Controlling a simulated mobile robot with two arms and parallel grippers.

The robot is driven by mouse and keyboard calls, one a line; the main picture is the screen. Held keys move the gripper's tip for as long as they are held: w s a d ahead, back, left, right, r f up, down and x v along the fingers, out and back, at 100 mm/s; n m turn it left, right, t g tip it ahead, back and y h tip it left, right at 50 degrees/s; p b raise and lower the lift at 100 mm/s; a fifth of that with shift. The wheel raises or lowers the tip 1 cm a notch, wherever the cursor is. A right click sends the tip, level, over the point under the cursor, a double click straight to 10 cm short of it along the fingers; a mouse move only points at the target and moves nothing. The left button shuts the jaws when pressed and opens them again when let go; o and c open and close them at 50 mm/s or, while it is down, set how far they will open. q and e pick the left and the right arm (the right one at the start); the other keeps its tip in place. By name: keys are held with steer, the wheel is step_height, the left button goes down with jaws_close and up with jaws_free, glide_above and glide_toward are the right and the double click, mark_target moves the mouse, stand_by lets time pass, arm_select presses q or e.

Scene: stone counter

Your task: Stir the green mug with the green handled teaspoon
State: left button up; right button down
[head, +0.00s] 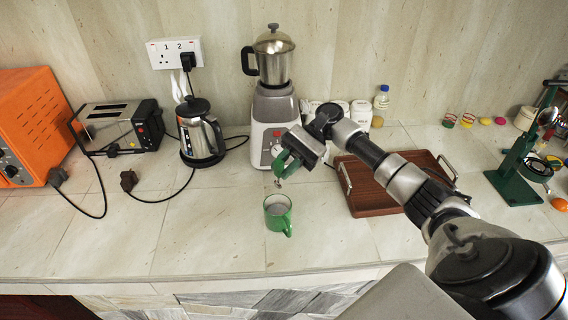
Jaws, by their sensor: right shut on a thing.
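The green mug (287,220) stands upright on the stone counter near its front edge, its handle toward the front right. My right gripper (284,163) is above and behind the mug in the picture, shut on the green handled teaspoon (278,183). Only a small metal part of the spoon shows below the jaws; its handle is hard to tell from the green gripper parts. The spoon appears apart from the mug. My left gripper is not in view.
A brown tray (372,203) lies right of the mug under my right arm. A blender (272,105) stands behind. A kettle (201,140), toaster (117,127) and orange oven (30,118) stand left, with loose cables. A green stand (514,180) is far right. The counter left of the mug is clear.

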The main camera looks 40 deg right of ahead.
steer(key=shift+s+a+f+b, duration=0.2)
steer(key=shift+f+b, duration=0.85)
steer(key=shift+f, duration=0.5)
steer(key=shift+s+a+f+b, duration=0.1)
steer(key=shift+s+f+b, duration=0.15)
steer(key=shift+f+b, duration=1)
steer(key=shift+s+a+f+b, duration=0.2)
steer(key=shift+f+b, duration=0.6)
steer(key=shift+f, duration=1)
steer(key=shift+w+d+f+b, duration=0.25)
steer(key=shift+w+f+b, duration=0.1)
steer(key=shift+f+b, duration=0.3)
steer(key=shift+w+d+f+b, duration=0.25)
steer(key=shift+f+b, duration=0.2)
steer(key=shift+f, duration=0.4)
steer(key=shift+w+d+f+b, duration=0.2)
steer(key=shift+w+f+b, duration=0.2)
steer(key=shift+f+b, duration=0.25)
